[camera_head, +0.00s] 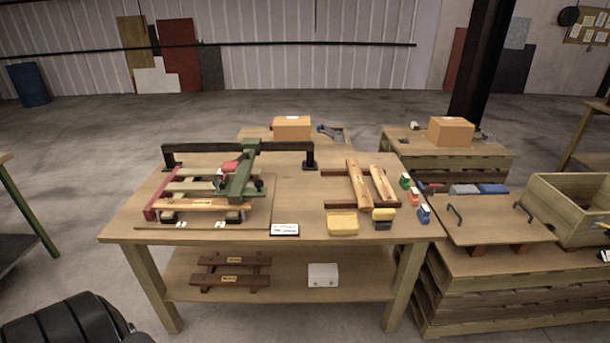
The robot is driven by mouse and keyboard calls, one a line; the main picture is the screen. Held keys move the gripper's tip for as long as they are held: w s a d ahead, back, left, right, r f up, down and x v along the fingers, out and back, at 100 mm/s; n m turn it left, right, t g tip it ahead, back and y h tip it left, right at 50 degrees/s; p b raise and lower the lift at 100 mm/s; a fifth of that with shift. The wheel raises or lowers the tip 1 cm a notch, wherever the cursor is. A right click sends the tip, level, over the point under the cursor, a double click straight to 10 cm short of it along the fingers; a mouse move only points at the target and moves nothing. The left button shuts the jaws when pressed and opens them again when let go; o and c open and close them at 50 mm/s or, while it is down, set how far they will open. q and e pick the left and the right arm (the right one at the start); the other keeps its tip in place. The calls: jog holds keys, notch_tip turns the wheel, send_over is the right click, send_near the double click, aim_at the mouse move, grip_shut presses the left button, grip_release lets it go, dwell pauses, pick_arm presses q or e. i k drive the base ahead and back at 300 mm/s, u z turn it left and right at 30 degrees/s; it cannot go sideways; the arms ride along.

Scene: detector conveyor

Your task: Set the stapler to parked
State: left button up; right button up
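A green and dark device that looks like the stapler (240,172) is on the left part of the workbench (300,185). Neither of my grippers is in view.
Wooden planks (358,184), a yellow block (342,223) and small coloured bottles (413,195) occupy the bench's right side. The bench middle is mostly clear. A handled board (495,232) and an open wooden crate (575,190) stand at the right. A dark ribbed shape fills the lower left corner.

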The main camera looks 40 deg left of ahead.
aim_at(235, 189)
jog(key=z, duration=0.4)
jog(key=i, duration=0.9)
jog(key=u, duration=0.7)
jog(key=i, duration=0.8)
jog(key=u, duration=0.85)
